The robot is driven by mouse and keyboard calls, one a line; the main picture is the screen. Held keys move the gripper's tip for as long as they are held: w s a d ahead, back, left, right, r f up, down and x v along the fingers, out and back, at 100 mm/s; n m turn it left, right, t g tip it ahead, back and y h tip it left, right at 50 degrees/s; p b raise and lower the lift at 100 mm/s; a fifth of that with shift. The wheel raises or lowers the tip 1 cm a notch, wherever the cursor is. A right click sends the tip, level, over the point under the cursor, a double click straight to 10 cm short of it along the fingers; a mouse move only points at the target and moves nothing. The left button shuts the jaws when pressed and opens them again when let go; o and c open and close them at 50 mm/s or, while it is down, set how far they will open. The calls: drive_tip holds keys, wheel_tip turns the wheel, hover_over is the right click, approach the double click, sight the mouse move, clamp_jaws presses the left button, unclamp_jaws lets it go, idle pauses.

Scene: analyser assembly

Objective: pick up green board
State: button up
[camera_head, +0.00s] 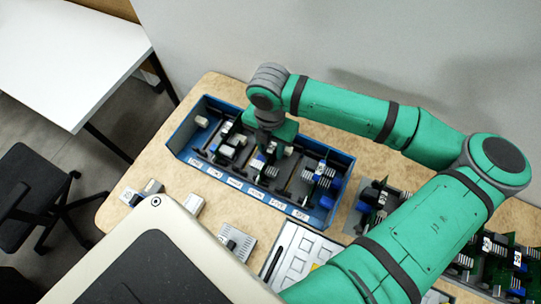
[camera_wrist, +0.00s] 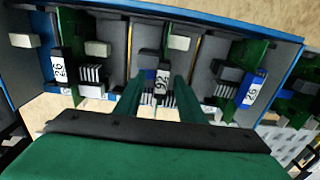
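Several green boards stand upright in the slots of a blue bin (camera_head: 333,205). In the wrist view, one green board (camera_wrist: 166,38) stands in the middle slot, with a blue connector and a black block labelled 92 (camera_wrist: 162,82). My gripper (camera_wrist: 158,85) is over this slot, its two green fingers apart on either side of the block. I see gaps beside the block, so the fingers seem not to press on it. In the head view my gripper (camera_head: 268,140) is over the middle of the bin; its fingertips are hidden there.
Neighbouring boards stand close by: one at left (camera_wrist: 73,40) and one at right (camera_wrist: 248,50). Grey dividers separate the slots. More boards (camera_head: 372,205) stand on the wooden table (camera_head: 150,180) right of the bin. A pale panel (camera_head: 292,258) and small grey modules (camera_head: 237,240) lie in front.

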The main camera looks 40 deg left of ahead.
drive_tip(key=shift+d, duration=0.1)
clamp_jaws()
drive_tip(key=shift+w, duration=0.1)
drive_tip(key=shift+w+r, duration=0.1)
drive_tip(key=shift+r, duration=0.05)
wheel_tip(320, 180, up, 18)
idle(0.6)
idle(0.5)
